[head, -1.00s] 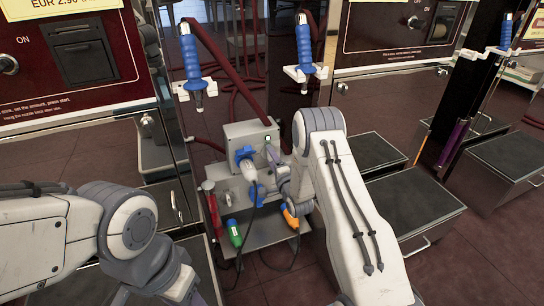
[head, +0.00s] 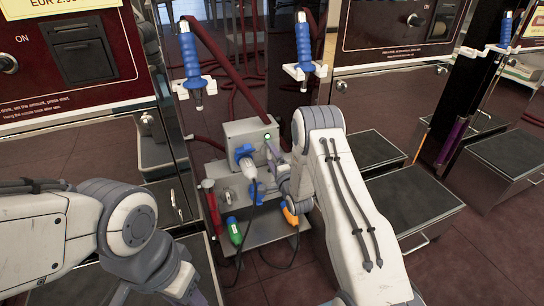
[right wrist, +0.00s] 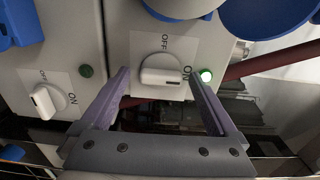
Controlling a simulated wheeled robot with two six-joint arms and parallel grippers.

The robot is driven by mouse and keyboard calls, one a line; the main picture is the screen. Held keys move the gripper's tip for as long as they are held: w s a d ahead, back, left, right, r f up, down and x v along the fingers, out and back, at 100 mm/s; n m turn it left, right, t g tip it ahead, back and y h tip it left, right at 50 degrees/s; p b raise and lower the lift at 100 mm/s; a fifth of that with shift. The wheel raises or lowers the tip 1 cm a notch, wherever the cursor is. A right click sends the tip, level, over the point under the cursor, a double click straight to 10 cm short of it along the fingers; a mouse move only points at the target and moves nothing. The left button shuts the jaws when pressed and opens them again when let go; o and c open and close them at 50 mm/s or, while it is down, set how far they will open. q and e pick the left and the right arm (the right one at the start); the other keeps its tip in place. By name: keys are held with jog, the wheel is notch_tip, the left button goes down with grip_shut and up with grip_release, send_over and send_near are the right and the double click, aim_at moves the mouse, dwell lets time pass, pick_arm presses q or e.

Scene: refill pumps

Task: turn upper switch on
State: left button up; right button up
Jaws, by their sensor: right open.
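The upper switch (right wrist: 162,70) is a white knob on a grey box (head: 235,130). In the right wrist view the knob lies sideways, its dark mark toward the ON label. A second switch (right wrist: 42,102) sits at the left, tilted, with an unlit dark green lamp (right wrist: 86,70). My left arm is at lower left in the head view; its gripper is out of view.
A white and blue plug (head: 247,163) with a dark cable sits in the box. Green (head: 234,231) and orange (head: 290,214) connectors are lower down. Blue-handled nozzles (head: 191,62) (head: 304,42) hang above. Dark-topped low boxes (head: 412,207) stand to the right.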

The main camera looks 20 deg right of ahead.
jog(key=s+p, duration=0.3)
jog(key=s, duration=0.7)
jog(key=shift+s+d, duration=0.15)
jog(key=shift+s, duration=0.1)
